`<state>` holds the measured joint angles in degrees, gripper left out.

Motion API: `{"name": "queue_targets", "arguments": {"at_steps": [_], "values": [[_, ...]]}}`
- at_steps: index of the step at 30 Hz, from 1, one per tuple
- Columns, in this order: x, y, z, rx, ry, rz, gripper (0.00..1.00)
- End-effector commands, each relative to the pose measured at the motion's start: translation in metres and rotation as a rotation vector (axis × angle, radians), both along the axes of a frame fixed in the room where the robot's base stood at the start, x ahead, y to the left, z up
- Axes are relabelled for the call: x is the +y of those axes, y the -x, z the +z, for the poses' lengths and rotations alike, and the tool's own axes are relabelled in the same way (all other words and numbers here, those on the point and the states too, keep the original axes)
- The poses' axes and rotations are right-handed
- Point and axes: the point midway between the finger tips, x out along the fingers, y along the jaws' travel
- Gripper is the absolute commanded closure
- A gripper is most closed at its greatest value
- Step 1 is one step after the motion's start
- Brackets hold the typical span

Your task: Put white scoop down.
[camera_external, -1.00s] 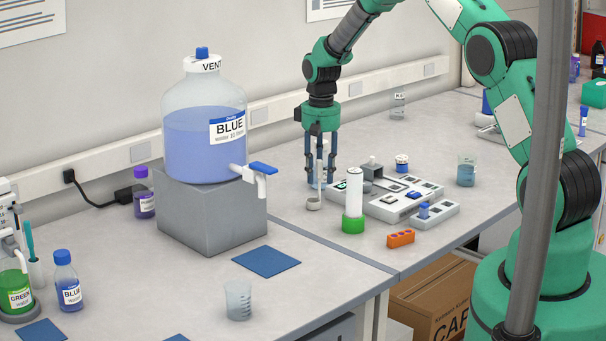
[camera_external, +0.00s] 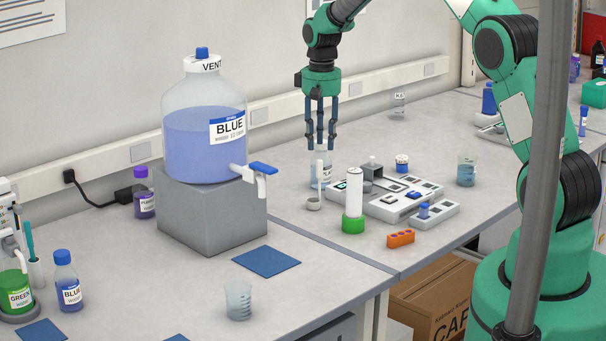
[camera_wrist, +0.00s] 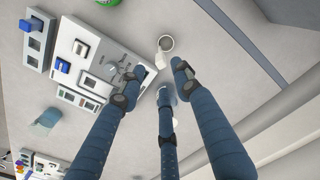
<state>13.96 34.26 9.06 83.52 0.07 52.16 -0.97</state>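The white scoop (camera_external: 313,204) stands on the bench, its small round bowl down and its handle pointing up. It also shows in the wrist view (camera_wrist: 166,44), with its bowl beyond my fingertips. My gripper (camera_external: 321,145) is just above the scoop's handle. In the wrist view its fingers (camera_wrist: 158,82) are spread apart with nothing held between them. A clear labelled vessel (camera_external: 325,170) stands right behind the scoop's handle and is partly hidden.
A white-and-grey device tray (camera_external: 385,208) and a green-based white tube (camera_external: 353,205) stand just right of the scoop. An orange rack (camera_external: 400,239) lies in front. A large blue-water carboy (camera_external: 190,130) on a grey block stands left. Bench between block and scoop is clear.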

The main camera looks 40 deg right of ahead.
Motion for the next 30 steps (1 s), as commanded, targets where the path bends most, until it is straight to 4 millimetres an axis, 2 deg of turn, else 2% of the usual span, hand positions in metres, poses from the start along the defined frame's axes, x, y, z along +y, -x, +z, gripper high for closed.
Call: {"name": "queue_targets", "arguments": {"at_steps": [3, 9, 30], "values": [[0.0, 0.0, 0.016, -0.001, 0.0, 0.0, 0.67], [0.0, 0.001, 0.028, 0.001, 0.0, 0.0, 0.67], [0.001, 0.001, 0.032, 0.0, 0.0, 0.0, 0.67]]}}
